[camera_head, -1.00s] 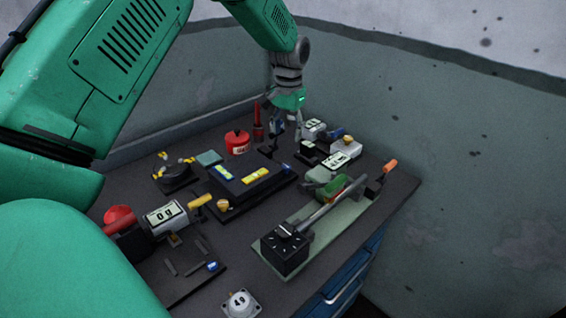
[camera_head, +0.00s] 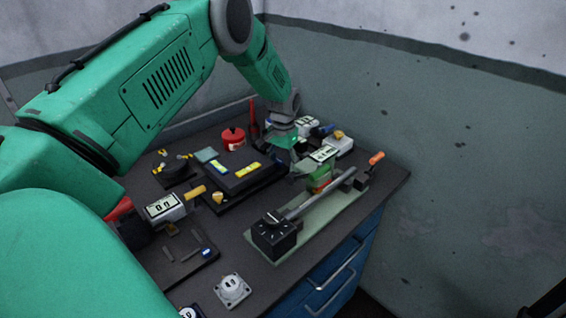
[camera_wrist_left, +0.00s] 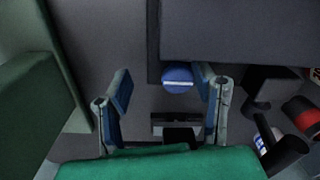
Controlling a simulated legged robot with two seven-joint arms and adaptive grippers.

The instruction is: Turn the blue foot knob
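The blue knob (camera_wrist_left: 178,79) is a round disc with a pale mark, at the corner of the black slab-shaped device. In the left wrist view it sits between the tips of my left gripper (camera_wrist_left: 165,76), nearer the right finger. The fingers are spread and no grip on it shows. In the head view my left gripper (camera_head: 297,156) is low over the bench, at the right end of the black device (camera_head: 235,180) with two yellow labels. The knob is hidden there by the gripper. My right gripper is not in view.
A bar tool with a black dial block (camera_head: 273,237) lies on a green plate at front right. A red pot (camera_head: 233,138), a red upright tool and white display units (camera_head: 340,144) stand around the gripper. A gauge with yellow handle (camera_head: 163,211) is left.

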